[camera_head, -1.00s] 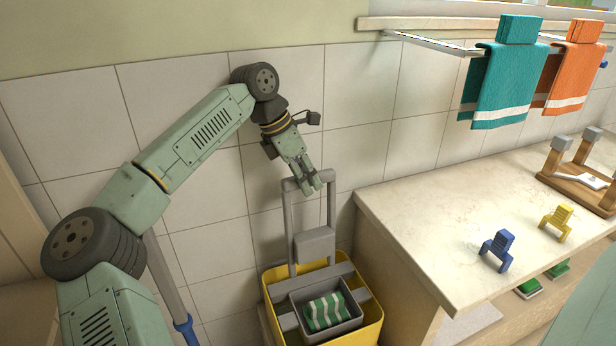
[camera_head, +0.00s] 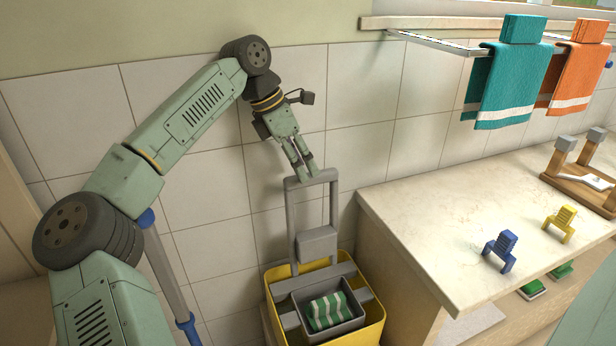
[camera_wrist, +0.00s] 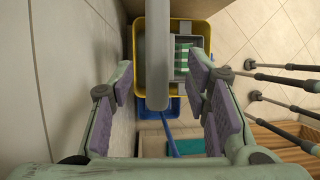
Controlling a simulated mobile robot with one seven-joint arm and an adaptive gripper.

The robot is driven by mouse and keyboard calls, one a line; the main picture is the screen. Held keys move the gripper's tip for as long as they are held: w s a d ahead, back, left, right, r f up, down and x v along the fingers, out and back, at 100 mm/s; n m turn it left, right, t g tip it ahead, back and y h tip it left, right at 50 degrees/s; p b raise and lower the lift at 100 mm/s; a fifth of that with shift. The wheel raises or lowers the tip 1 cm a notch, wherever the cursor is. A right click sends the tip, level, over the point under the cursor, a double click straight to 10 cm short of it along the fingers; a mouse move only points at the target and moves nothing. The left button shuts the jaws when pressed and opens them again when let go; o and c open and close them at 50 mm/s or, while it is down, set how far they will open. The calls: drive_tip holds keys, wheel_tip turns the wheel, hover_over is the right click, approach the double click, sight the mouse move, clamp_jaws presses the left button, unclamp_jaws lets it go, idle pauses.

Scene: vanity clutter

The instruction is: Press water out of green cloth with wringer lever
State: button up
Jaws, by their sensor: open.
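The green-and-white striped cloth (camera_head: 328,312) lies in the grey wringer basket (camera_head: 291,320) on the yellow bucket (camera_head: 374,331). The grey wringer lever (camera_head: 334,215) stands upright behind the cloth, with a crossbar at its top. My gripper (camera_head: 307,174) is open at that crossbar, fingers pointing down. In the wrist view the crossbar (camera_wrist: 157,60) runs between the open, purple-padded fingers of my gripper (camera_wrist: 165,98), with gaps on both sides. The striped cloth (camera_wrist: 184,55) shows below, partly hidden by the bar.
The tiled wall (camera_head: 215,165) is close behind the lever and arm. The counter (camera_head: 415,225) stands right of the bucket, with blue (camera_head: 499,251) and yellow (camera_head: 560,222) clip-like items. Teal (camera_head: 508,85) and orange (camera_head: 577,75) towels hang above. A blue-tipped pole (camera_head: 186,328) stands left.

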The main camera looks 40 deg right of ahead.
drive_tip(key=v, duration=0.6)
drive_tip(key=shift+w+a+r, duration=0.1)
drive_tip(key=shift+a+r, duration=0.05)
drive_tip(key=shift+r, duration=0.25)
